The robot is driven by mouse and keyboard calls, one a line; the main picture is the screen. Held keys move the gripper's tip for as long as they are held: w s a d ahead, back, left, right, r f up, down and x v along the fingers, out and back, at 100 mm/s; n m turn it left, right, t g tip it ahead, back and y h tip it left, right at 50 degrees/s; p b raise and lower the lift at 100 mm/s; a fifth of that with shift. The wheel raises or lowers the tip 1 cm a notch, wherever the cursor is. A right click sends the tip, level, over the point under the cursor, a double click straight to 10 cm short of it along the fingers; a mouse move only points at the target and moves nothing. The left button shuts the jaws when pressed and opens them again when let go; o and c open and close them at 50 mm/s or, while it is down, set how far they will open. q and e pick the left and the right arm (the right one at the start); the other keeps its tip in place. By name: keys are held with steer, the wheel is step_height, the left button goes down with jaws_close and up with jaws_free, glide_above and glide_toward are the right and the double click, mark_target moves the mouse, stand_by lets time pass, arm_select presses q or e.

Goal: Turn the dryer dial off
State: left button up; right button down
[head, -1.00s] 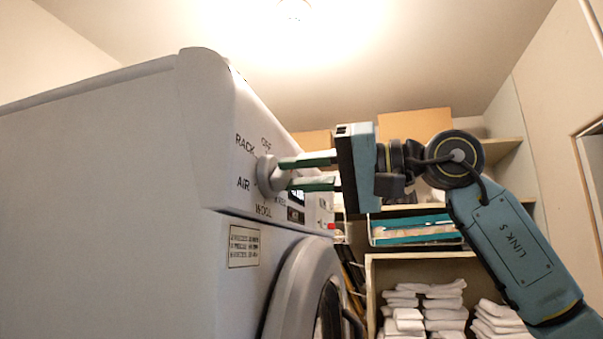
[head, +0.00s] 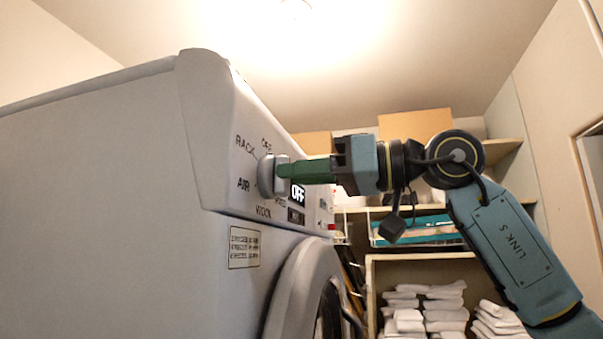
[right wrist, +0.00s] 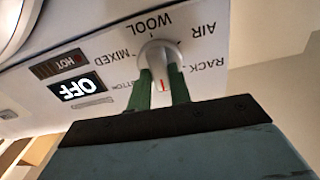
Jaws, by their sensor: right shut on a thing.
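The dryer (head: 110,190) is a large white machine on the left with a slanted control panel. Its round grey dial (head: 266,176) sits among printed labels such as RACK, AIR and WOOL. My right gripper (head: 284,173) is shut on the dial, its green fingers on either side of the grip. The right wrist view shows the dial (right wrist: 157,56) between the fingers, with a red mark on the grip facing my gripper. The lit display (right wrist: 76,88) reads OFF. My gripper body hides part of the label ring there. My left gripper is not in view.
The round dryer door (head: 292,290) is below the panel. Behind my right arm are shelves with cardboard boxes (head: 415,124), a teal-edged bin (head: 415,230) and stacked white towels (head: 445,305). A wall stands at the right.

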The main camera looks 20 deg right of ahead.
steer(key=shift+n, duration=0.3)
steer(key=c, duration=1.3)
jaws_free()
steer(key=v, duration=1.3)
steer(key=shift+s+d+b, duration=0.2)
steer(key=shift+b, duration=0.1)
